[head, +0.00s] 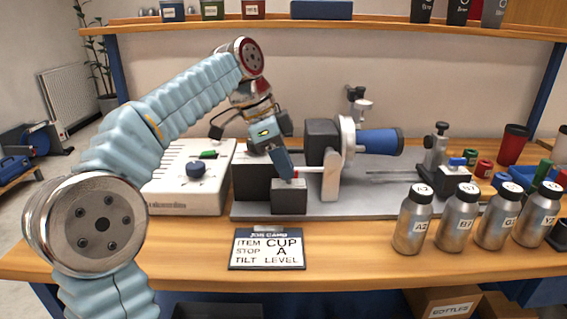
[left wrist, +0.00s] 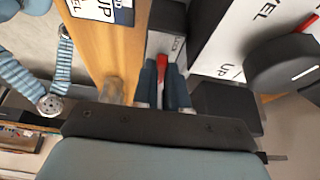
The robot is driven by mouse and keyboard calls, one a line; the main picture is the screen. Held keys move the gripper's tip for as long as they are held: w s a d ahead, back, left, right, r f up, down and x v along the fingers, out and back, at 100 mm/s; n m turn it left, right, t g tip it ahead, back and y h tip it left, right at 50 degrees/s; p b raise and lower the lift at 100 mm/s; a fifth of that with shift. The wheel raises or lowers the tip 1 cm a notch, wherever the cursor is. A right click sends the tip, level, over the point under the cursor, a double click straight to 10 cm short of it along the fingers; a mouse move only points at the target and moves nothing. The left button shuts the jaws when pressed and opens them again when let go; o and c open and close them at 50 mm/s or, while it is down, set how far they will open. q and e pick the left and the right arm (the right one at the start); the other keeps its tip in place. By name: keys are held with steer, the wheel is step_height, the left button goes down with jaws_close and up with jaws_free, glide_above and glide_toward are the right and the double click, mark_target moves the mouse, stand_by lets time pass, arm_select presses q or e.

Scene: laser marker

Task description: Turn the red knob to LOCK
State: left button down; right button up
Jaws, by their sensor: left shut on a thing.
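The red knob (left wrist: 162,66) shows as a small red piece between my left gripper's blue fingers (left wrist: 164,84) in the left wrist view. In the head view only a bit of red (head: 295,174) shows at the fingertips. My left gripper (head: 288,171) is shut on it, pointing down at the top of a dark block (head: 289,197) at the front of the fixture. The fingers hide most of the knob, and I cannot read which way it points. The block's small label (left wrist: 178,45) is too small to read. My right gripper is not in view.
A job card (head: 268,249) lies in front of the fixture's grey base plate (head: 340,209). A white control box (head: 182,200) with a blue knob stands left. A chuck with a blue cylinder (head: 378,142) is right of my gripper. Several labelled silver bottles (head: 412,222) stand at the right.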

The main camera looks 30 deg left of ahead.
arm_select(q)
steer(key=shift+n, duration=0.3)
steer(key=n, duration=0.2)
steer(key=n+t+y, duration=0.1)
steer(key=shift+s+d+r+n, duration=0.1)
steer(key=shift+s+n, duration=0.05)
steer(key=shift+n, duration=0.25)
steer(key=n, duration=0.1)
steer(key=n+y, duration=0.1)
steer(key=n, duration=0.1)
steer(key=n+t+y, duration=0.1)
steer(key=n, duration=0.1)
steer(key=shift+s+d, duration=0.1)
steer(key=shift+d, duration=0.15)
steer(key=n+y, duration=0.1)
steer(key=n, duration=0.3)
steer(key=shift+d+n+y, duration=0.2)
steer(key=shift+n+y, duration=0.2)
steer(key=shift+d+n+y, duration=0.15)
steer(key=shift+n+y, duration=0.55)
steer(key=shift+n, duration=1.1)
steer(key=c, duration=1.4)
jaws_free()
steer(key=shift+c, duration=0.2)
